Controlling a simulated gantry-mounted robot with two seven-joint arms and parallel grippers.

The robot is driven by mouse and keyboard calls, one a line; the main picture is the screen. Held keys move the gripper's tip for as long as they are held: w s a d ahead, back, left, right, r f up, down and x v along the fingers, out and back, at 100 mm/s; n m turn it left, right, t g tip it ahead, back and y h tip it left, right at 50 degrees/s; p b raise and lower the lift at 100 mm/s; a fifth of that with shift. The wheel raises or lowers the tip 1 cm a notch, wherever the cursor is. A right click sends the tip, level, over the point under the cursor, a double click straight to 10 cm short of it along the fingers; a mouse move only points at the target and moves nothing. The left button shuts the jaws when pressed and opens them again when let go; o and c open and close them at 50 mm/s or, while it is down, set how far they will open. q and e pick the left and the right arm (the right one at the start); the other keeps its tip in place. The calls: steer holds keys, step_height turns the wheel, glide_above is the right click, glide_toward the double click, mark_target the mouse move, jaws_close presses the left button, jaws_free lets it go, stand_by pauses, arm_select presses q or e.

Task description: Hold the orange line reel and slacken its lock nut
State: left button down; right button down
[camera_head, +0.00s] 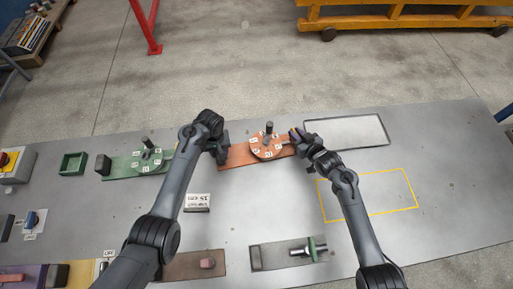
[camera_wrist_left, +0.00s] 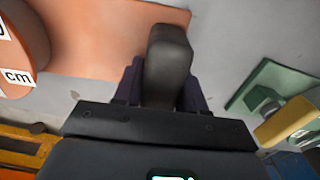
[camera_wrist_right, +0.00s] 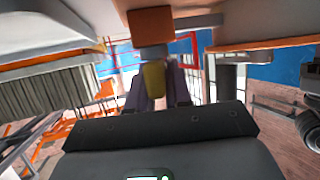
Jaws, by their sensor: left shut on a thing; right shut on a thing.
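The orange line reel (camera_head: 261,151) is a disc with white labels and a dark upright post, lying on an orange base plate (camera_head: 233,155). Part of the reel shows at the left edge in the left wrist view (camera_wrist_left: 22,50). My left gripper (camera_head: 222,152) is shut on the dark block (camera_wrist_left: 168,60) at the left end of that base plate. My right gripper (camera_head: 297,136) is at the right side of the reel, shut on a small yellow piece (camera_wrist_right: 153,78), which looks like the lock nut. The fingers and arm partly hide it in the head view.
A green reel (camera_head: 147,160) on a green plate lies to the left, with a green tray (camera_head: 73,164) beyond it. A framed light panel (camera_head: 350,131) lies behind my right arm. A yellow outline (camera_head: 400,205) marks bare table. A grey plate with fittings (camera_head: 270,256) lies in front.

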steer(key=n+g+y, duration=0.3)
steer(key=n, duration=0.1)
steer(key=shift+y, duration=0.3)
steer(key=shift+s+a+f+n+g+y, duration=0.1)
steer(key=shift+a+n+g+y, duration=0.3)
steer(key=shift+n+g, duration=0.15)
steer(key=shift+s+a+f+n+g+y, duration=0.1)
steer(key=shift+a+n+g+y, duration=0.2)
steer(key=shift+n+g+y, duration=0.2)
steer(key=shift+d, duration=0.1)
steer(key=shift+d+r+n+g, duration=0.15)
steer(key=shift+d+n+g, duration=0.1)
steer(key=shift+d, duration=0.1)
steer(key=c, duration=1.4)
jaws_free()
steer(key=shift+o, duration=1.4)
steer(key=shift+d, duration=0.1)
steer(key=shift+w+d, duration=0.1)
steer(key=shift+d, duration=0.1)
